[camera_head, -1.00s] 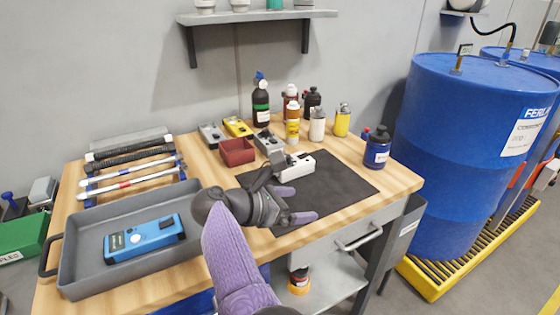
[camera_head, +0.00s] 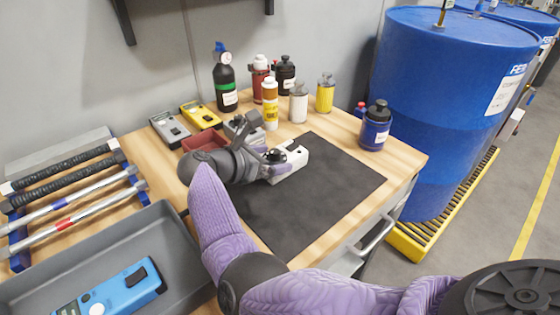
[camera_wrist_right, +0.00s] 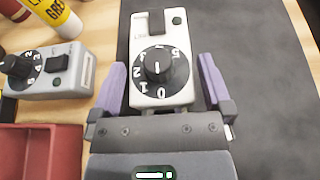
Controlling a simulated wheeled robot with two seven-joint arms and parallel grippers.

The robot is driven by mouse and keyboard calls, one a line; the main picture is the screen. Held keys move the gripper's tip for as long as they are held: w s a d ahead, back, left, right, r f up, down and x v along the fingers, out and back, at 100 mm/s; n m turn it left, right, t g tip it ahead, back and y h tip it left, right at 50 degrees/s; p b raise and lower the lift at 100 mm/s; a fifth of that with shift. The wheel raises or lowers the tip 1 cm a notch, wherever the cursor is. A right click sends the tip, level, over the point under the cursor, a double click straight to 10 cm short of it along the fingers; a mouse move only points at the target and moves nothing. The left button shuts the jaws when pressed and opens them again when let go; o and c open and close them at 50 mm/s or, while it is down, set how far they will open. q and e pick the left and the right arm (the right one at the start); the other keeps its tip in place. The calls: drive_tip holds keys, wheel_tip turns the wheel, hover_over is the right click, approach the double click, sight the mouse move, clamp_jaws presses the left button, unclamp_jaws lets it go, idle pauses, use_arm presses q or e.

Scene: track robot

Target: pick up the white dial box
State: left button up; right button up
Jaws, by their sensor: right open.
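The white dial box (camera_head: 291,167) lies on the dark mat on the workbench. In the right wrist view the white dial box (camera_wrist_right: 149,28) has a black numbered dial, a black switch and a green button. My right gripper (camera_wrist_right: 162,70) is open, with its purple fingers on either side of the dial end, gaps showing at both sides. In the head view my right gripper (camera_head: 272,160) is at the box's near left end and hides part of it. My left gripper is not in view.
A grey dial box (camera_wrist_right: 66,78) and a red tray (camera_wrist_right: 40,150) stand just left of the gripper. A blue bottle (camera_head: 375,128) is at right. The dark mat (camera_head: 330,185) is otherwise clear.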

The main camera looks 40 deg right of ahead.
drive_tip(key=shift+x, duration=1.15)
drive_tip(key=c, duration=1.2)
drive_tip(key=shift+r, duration=0.1)
